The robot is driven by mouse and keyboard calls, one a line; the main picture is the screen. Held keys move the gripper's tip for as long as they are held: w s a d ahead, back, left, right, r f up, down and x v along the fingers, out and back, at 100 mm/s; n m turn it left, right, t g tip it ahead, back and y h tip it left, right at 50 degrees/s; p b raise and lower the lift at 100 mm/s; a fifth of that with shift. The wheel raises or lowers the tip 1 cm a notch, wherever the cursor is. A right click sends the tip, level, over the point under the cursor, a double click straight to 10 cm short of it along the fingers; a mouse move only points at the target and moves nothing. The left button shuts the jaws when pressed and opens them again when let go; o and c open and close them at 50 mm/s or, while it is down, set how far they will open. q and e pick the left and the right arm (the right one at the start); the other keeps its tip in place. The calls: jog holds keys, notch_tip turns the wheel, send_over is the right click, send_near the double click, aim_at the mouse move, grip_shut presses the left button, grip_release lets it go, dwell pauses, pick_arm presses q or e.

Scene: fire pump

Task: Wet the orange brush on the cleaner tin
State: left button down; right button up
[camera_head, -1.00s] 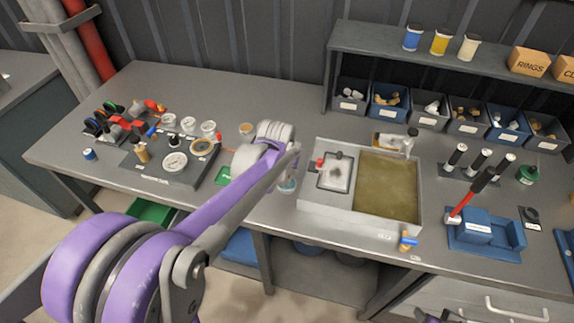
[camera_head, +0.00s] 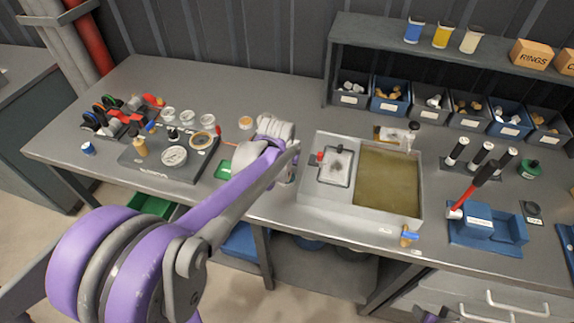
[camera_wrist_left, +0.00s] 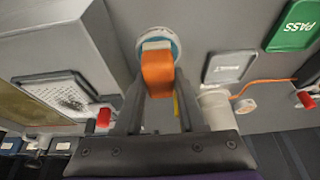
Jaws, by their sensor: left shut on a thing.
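My left gripper (camera_wrist_left: 157,108) is shut on the orange brush (camera_wrist_left: 158,75) in the left wrist view. The brush's pale end overlaps the round, pale blue-rimmed cleaner tin (camera_wrist_left: 174,42) ahead of the fingers. I cannot tell whether the bristles touch the tin. In the head view my left arm reaches over the bench to just left of the grey wash tray, and its wrist hides the brush and the tin. My right gripper does not show clearly; only a small piece of what may be my right arm is at the bottom edge.
The wash tray (camera_head: 313,195) with murky liquid stands right of my left wrist. A green PASS plate (camera_wrist_left: 293,25) is close by in the left wrist view.

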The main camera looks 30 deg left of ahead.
pick_arm(q)
jog(key=shift+s+f+b, duration=0.1)
jog(key=shift+f+b, duration=0.25)
jog(key=shift+f, duration=0.25)
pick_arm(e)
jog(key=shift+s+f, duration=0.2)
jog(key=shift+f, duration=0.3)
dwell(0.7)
pick_arm(q)
jog(key=shift+r+p, duration=1.9)
jog(key=shift+r, duration=1.7)
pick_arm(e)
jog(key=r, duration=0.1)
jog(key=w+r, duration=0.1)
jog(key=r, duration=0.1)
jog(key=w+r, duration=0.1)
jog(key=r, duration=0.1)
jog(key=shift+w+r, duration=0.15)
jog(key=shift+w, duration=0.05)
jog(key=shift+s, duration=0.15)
